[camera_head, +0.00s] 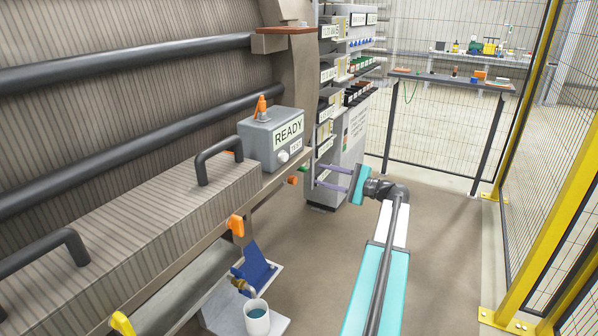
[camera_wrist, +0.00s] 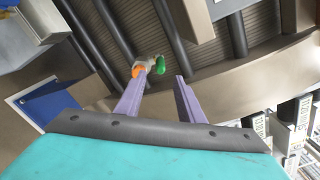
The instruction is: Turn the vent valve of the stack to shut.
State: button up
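A small valve-like fitting (camera_wrist: 150,66) with an orange part, a pale metal body and a green part shows in the wrist view, just beyond my fingertips. In the head view an orange knob (camera_head: 292,180) sits below the READY box, left of my gripper. I cannot tell for sure that this is the vent valve; no label is readable on it. My gripper (camera_head: 315,175) has two purple fingers, apart and empty, pointing left toward the knob. In the wrist view the fingertips (camera_wrist: 162,77) are spread, with the fitting nearer the left one. Contact is not visible.
A grey READY box (camera_head: 275,140) with an orange-topped fitting stands above. An orange lever (camera_head: 236,225), a blue bracket (camera_head: 257,268) and a white cup of liquid (camera_head: 257,318) are lower left. A labelled cabinet (camera_head: 345,135) stands behind my gripper. Yellow-post fencing (camera_head: 530,110) is at right.

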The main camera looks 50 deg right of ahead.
aim_at(299, 170)
jog(key=x, duration=0.9)
jog(key=shift+w, duration=0.3)
grip_shut()
jog(key=shift+a, duration=0.35)
jog(key=shift+w, duration=0.1)
